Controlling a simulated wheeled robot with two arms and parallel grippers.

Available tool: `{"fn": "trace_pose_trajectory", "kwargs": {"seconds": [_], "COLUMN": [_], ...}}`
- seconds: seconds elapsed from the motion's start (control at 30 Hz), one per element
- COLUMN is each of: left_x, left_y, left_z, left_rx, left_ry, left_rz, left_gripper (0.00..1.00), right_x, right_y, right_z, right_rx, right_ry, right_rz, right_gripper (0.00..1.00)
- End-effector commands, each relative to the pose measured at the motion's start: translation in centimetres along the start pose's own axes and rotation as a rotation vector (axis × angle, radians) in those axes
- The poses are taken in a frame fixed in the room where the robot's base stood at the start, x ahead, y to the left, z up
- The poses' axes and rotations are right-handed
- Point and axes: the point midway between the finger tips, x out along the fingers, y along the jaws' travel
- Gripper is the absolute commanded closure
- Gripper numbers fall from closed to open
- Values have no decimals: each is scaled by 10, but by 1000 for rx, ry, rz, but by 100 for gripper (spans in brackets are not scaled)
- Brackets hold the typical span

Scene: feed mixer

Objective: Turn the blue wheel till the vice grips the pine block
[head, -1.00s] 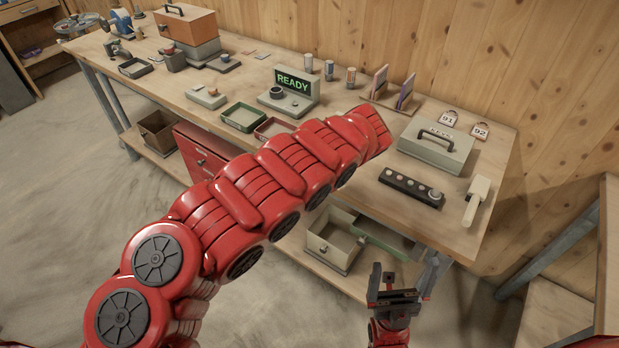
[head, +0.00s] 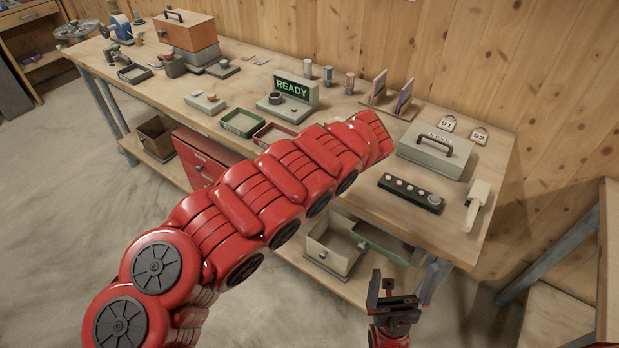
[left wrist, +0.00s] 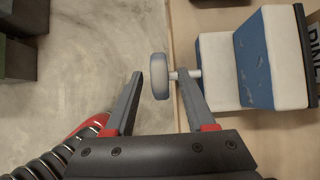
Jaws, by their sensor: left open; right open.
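In the left wrist view a grey-blue wheel (left wrist: 159,76) sticks out on a short shaft past the bench edge. The shaft runs to the white-and-blue vice (left wrist: 262,62). My left gripper (left wrist: 158,88) is open, with one finger on each side of the wheel; I cannot tell whether they touch it. In the head view my left gripper cannot be made out. My right gripper (head: 394,302) is open and empty, below the bench's front edge.
The long wooden bench (head: 330,115) holds a READY display (head: 292,88), a grey box with handle (head: 437,149), a button strip (head: 410,193) and several trays. An open drawer box (head: 333,248) is on the lower shelf. My left arm covers the bench's front middle.

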Motion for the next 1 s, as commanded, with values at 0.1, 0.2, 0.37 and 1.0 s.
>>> {"fn": "trace_pose_trajectory", "kwargs": {"seconds": [0.1, 0.2, 0.37, 1.0], "left_x": [-14, -34, -72, -171], "left_y": [-2, -2, -3, 0], "left_z": [0, 1, -1, 0], "left_rx": [0, -2, 0, 1], "left_ry": [-2, -2, 1, 0], "left_rz": [-5, -6, -10, 0], "left_gripper": [45, 45, 45, 45], "right_x": [-3, -4, -5, -12], "right_y": [0, 0, 0, -1], "right_z": [0, 1, 1, 2], "right_rx": [0, 0, 0, 0], "right_ry": [0, 0, 0, 0], "right_rz": [0, 0, 0, 0], "right_gripper": [0, 0, 0, 0]}}
